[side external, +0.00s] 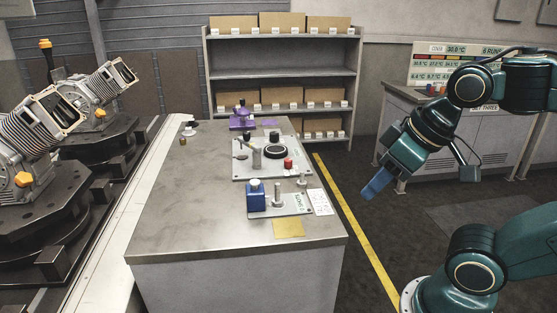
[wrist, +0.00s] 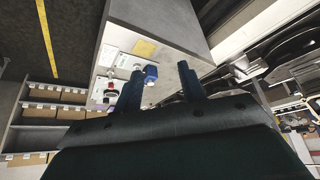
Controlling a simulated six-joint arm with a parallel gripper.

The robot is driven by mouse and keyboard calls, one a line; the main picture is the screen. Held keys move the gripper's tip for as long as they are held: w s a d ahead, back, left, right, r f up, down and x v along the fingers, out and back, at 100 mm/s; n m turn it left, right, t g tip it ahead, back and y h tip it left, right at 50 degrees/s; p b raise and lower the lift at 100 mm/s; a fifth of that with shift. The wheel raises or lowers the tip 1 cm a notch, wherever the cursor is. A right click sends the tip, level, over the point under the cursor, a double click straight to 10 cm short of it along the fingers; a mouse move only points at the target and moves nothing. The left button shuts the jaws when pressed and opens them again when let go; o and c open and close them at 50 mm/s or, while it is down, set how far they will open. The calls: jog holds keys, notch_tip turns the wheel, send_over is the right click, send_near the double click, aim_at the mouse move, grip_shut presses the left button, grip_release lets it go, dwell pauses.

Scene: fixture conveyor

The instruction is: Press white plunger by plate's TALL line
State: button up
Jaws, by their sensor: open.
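A blue block (side external: 256,197) with a pale, whitish top (side external: 254,183) stands on the near grey plate (side external: 283,210); the top may be the white plunger, but it is too small to be sure. A grey post stands beside it. The plate carries green lettering that I cannot read, so no TALL line is legible. The blue block also shows in the wrist view (wrist: 151,71), beyond my fingers. My gripper (side external: 374,188) is open and empty, in the air right of the table and away from the plate. Its two blue fingers show apart in the wrist view (wrist: 160,88).
A second plate (side external: 240,173) behind holds a black ring (side external: 276,152), a red knob (side external: 288,164) and a grey cylinder. A purple fixture (side external: 242,120) stands farther back. A yellow sheet (side external: 288,228) and white card (side external: 320,202) lie nearby. The table's left front is clear.

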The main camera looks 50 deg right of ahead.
grip_shut()
dwell(1.7)
